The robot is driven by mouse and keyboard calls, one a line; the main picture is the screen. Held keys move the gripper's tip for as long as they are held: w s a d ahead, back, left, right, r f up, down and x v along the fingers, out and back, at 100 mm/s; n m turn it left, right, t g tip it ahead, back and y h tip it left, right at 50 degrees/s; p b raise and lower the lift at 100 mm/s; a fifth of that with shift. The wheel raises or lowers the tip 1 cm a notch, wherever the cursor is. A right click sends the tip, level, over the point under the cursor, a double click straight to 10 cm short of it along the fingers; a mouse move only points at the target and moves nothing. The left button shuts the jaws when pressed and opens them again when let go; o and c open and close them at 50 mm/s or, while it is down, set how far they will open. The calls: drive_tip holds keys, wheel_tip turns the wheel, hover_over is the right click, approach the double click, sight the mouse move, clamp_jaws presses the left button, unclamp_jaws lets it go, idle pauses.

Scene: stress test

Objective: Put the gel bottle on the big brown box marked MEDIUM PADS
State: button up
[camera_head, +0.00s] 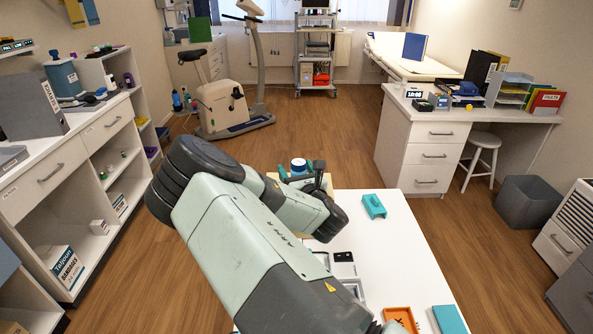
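The white table (408,258) holds a teal open holder (374,206), an orange tray (400,317), a teal box (449,319) and a black-and-white item (344,257). White shelving (106,168) stands left, a desk (425,150) right. The table's right part is mostly clear.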

drive_tip(key=shift+s+r, duration=0.15)
drive_tip(key=v, duration=1.1)
drive_tip(key=d+r+m+g+h, duration=0.45)
drive_tip(key=d+m+h, duration=0.35)
drive_tip(key=m, duration=1.3)
drive_tip(key=s+a+r+m+g+y, duration=0.25)
drive_tip(key=s+r+m+g, duration=0.25)
drive_tip(key=s+r+m, duration=1)
drive_tip(key=s+d+r+m+g, duration=0.1)
drive_tip(key=s+r, duration=0.5)
drive_tip(key=s, duration=0.9)
drive_tip(key=shift+s+m+g, duration=0.35)
drive_tip(key=shift+m+g, duration=0.2)
drive_tip(key=shift+m, duration=0.55)
